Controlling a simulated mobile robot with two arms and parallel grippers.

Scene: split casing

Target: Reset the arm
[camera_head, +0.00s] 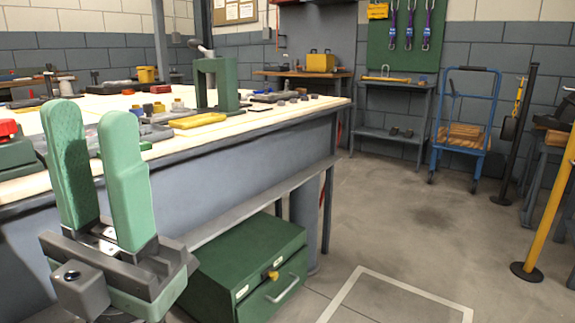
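My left gripper (97,122) is in the lower left of the head view, its two green fingers pointing up. The fingers stand apart with a clear gap between them and nothing held. It is in front of the near edge of the workbench (270,118), and its fingers hide part of the bench top. My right gripper is not in view.
A green toolbox (243,262) sits under the bench. A green press (217,80) and a yellow item (198,121) are on top. A blue cart (466,120) and a yellow post (553,200) stand to the right. The middle floor is clear.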

